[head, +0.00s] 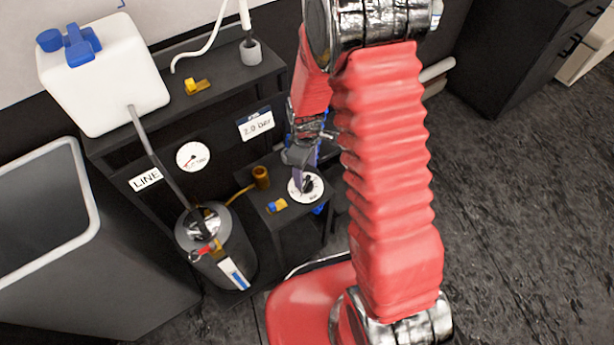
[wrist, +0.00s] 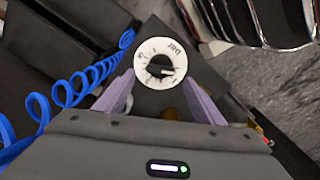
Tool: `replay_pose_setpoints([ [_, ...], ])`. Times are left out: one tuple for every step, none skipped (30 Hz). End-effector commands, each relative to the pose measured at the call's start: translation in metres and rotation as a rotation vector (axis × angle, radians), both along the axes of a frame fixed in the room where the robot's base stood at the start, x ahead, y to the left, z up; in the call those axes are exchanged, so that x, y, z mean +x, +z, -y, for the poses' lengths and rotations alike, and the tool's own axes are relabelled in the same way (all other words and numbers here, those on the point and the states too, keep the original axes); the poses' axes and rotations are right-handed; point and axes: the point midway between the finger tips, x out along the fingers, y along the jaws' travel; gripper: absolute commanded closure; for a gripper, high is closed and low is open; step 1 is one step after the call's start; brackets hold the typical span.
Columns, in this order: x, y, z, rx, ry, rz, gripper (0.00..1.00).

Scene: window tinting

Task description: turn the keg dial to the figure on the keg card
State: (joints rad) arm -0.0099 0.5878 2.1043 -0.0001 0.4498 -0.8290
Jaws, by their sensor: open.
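The keg dial (head: 312,190) is a white round face with a black knob, on top of a small dark box. In the wrist view the dial (wrist: 152,50) lies just ahead of my fingers, with the word "bar" on it upside down; its black knob (wrist: 158,70) points roughly right. The other figures are too small to read surely. The keg card (head: 256,125) reads "2.0 bar" and stands behind the box. My gripper (wrist: 160,82) is open, its purple fingers to either side of the knob; I cannot tell whether they touch it. In the head view it hides part of the dial.
A dark keg (head: 215,262) with a blue-striped label stands left of the box. A round gauge (head: 193,157) and a "LINE" label (head: 146,180) are on the bench front.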

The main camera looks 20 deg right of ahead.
Motion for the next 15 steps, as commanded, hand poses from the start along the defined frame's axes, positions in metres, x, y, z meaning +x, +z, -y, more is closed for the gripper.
replay_pose_setpoints([
  [-0.001,-0.007,0.000,0.000,0.000,-0.003,0.38],
  [-0.001,-0.010,0.000,0.001,0.000,-0.002,0.38],
  [-0.001,-0.015,0.000,0.000,0.000,-0.003,0.38],
  [-0.001,-0.019,0.000,0.000,0.000,-0.003,0.38],
  [-0.001,-0.022,0.000,0.000,0.000,-0.003,0.38],
  [-0.001,-0.026,0.000,0.000,0.000,-0.001,0.38],
  [-0.001,-0.029,0.000,0.000,0.000,-0.001,0.38],
  [-0.001,-0.032,0.000,0.000,0.000,-0.003,0.38],
  [-0.001,-0.036,0.000,0.000,0.000,-0.003,0.38],
  [0.000,-0.038,0.000,0.000,-0.001,-0.001,0.38],
  [0.000,-0.040,0.000,0.000,-0.001,0.000,0.38],
  [0.000,-0.042,0.000,0.000,-0.001,0.000,0.38],
  [0.000,-0.044,0.000,0.000,-0.001,0.000,0.38],
  [0.000,-0.045,0.000,0.000,-0.001,0.000,0.38],
  [0.000,-0.046,0.000,0.000,-0.001,0.000,0.38],
])
